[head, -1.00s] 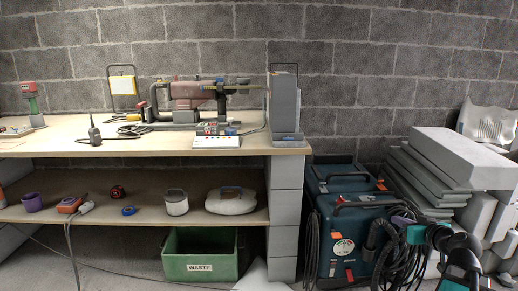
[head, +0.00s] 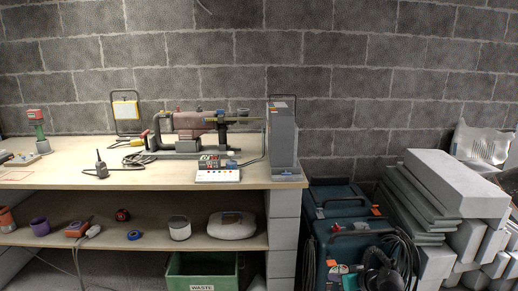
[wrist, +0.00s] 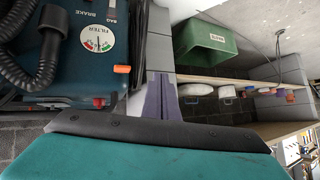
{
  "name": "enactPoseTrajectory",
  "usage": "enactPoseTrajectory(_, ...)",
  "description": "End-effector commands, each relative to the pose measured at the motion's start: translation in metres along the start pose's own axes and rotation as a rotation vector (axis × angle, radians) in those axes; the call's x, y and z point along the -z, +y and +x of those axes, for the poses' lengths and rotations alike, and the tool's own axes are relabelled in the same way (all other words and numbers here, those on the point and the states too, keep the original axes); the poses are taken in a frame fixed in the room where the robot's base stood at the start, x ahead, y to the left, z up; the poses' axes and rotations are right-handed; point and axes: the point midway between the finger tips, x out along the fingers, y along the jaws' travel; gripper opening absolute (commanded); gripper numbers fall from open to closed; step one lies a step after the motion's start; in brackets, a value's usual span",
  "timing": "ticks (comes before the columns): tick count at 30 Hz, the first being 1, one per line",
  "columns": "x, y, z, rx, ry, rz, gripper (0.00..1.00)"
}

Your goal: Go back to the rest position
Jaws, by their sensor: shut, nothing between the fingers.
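My gripper (wrist: 160,74) shows in the wrist view as two purple-grey fingers, shut with nothing between them. They rise from behind the black edge of my teal wrist housing and point toward the gap between the blue vacuum unit (wrist: 62,60) and the shelving. They look empty and apart from everything. The blue vacuum unit also stands on the floor right of the workbench in the head view (head: 338,222).
The workbench (head: 75,150) carries a pipe machine (head: 190,125), a grey upright block (head: 283,135) and small tools. A green waste bin (head: 175,270) stands under the lower shelf (head: 255,242). Grey slabs (head: 455,190) are stacked at the right. A black hose (head: 385,270) hangs by the vacuum.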

Motion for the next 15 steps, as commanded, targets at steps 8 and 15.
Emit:
enactPoseTrajectory(8,-0.041,-0.057,0.015,0.075,-0.162,0.008,0.0)
enactPoseTrajectory(15,-0.088,-0.103,0.018,0.127,-0.318,0.019,0.0)
